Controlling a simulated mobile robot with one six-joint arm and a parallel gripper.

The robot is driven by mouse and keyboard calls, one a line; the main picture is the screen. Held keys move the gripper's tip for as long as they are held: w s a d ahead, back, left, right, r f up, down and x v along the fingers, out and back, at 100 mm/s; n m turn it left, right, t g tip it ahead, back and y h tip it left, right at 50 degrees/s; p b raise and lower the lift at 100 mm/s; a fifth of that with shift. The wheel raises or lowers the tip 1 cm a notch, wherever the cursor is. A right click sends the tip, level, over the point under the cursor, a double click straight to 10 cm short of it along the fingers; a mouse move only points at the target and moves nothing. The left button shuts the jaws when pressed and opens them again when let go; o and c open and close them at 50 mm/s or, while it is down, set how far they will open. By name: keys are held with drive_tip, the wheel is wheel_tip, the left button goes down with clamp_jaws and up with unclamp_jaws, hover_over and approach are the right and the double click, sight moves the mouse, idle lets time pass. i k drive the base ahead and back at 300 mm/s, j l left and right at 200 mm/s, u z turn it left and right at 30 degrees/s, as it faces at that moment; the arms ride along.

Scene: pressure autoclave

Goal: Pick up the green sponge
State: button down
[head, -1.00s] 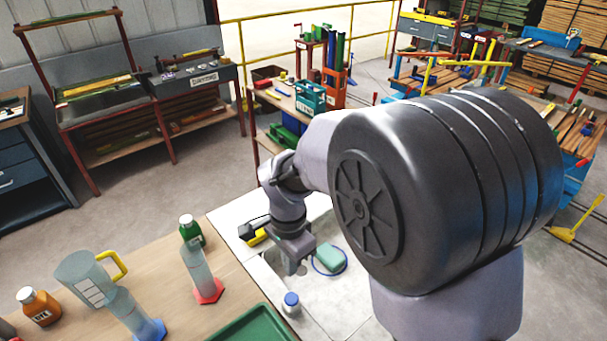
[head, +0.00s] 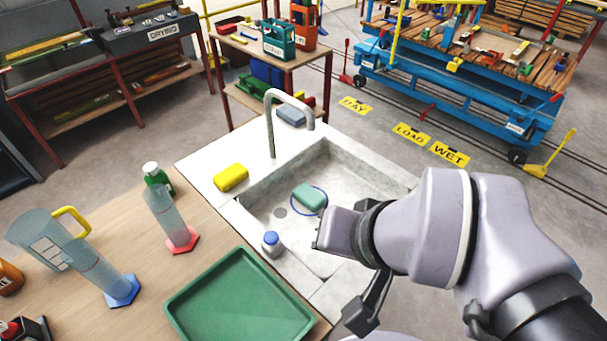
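The green sponge (head: 308,196) lies in the grey sink basin (head: 350,170), inside or on a thin blue ring near the drain. My gripper (head: 325,230) is to the right of the sponge in the picture, over the basin's near side and apart from the sponge. I see it from the side and its fingers cannot be made out, so I cannot tell whether it is open. Nothing held shows at its end. A yellow sponge (head: 231,178) lies on the white counter left of the basin, and a grey-blue block (head: 291,116) lies behind the tap.
A curved tap (head: 271,125) rises at the basin's back left. A white bottle with a blue cap (head: 271,243) stands at the basin's left edge. A green tray (head: 242,298), measuring cylinders (head: 172,220) and a green bottle (head: 158,182) occupy the wooden table.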

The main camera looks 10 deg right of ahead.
sight(311, 199)
drive_tip(key=i+l+u, duration=0.25)
drive_tip(key=l, duration=0.15)
drive_tip(key=l+u, duration=0.25)
drive_tip(key=l, duration=0.15)
drive_tip(key=l+u, duration=0.15)
drive_tip(key=u, duration=0.15)
drive_tip(key=i+l+u, duration=0.1)
drive_tip(key=u, duration=0.25)
drive_tip(key=l, duration=0.1)
